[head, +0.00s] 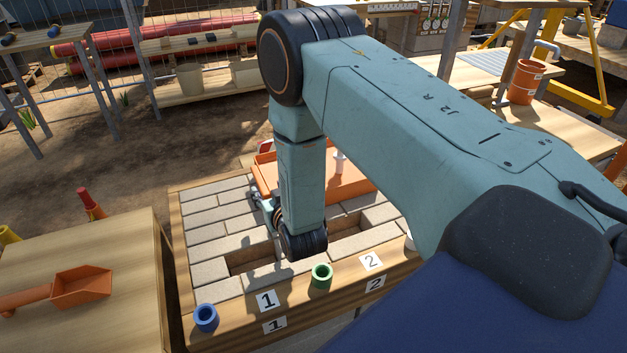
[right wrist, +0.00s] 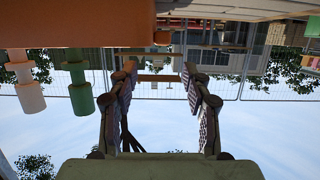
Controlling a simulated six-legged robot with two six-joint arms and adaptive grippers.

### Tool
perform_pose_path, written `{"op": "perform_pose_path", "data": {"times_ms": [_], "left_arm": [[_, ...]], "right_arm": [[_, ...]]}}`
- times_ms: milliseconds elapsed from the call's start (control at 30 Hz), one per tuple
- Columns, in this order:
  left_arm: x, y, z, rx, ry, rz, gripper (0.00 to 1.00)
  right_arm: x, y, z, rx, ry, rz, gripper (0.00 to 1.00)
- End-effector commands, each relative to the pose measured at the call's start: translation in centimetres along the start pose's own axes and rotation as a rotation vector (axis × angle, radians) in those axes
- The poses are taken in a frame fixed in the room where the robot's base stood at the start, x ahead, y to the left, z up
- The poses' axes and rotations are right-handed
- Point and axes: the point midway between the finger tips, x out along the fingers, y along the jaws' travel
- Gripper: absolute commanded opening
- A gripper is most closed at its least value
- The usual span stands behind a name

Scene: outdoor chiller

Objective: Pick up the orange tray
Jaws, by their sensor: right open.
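The orange tray (head: 347,184) lies at the far side of the paved bench, partly hidden behind my right arm. A white upright piece (head: 338,161) stands in it. My right gripper (head: 264,204) is at the tray's near left side, mostly hidden by my own wrist. The right wrist view appears upside down. There my right gripper (right wrist: 154,72) is open with nothing between its fingers. An orange surface, likely the tray (right wrist: 75,27), fills the upper left, beside the fingers. A white piece (right wrist: 28,92) and a green piece (right wrist: 79,92) show near it. My left gripper is not in view.
The bench's wooden front edge (head: 232,333) carries a blue ring (head: 206,317), a green ring (head: 321,275) and number labels. Its paving has open gaps (head: 250,259). A table with an orange scoop (head: 82,286) stands at left. An orange bucket (head: 525,82) is at back right.

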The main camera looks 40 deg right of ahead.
Motion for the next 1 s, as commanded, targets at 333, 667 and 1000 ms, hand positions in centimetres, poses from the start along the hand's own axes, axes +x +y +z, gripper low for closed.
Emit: {"op": "perform_pose_path", "data": {"times_ms": [333,667,1000], "left_arm": [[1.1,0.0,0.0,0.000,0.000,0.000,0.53],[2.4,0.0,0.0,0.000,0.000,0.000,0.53],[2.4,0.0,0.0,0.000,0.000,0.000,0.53]], "right_arm": [[3.4,-0.1,0.3,0.000,0.003,0.000,0.49],[7.6,-0.2,0.6,0.001,0.002,0.000,0.49],[8.0,-0.2,0.5,0.000,0.001,0.000,0.45]]}}
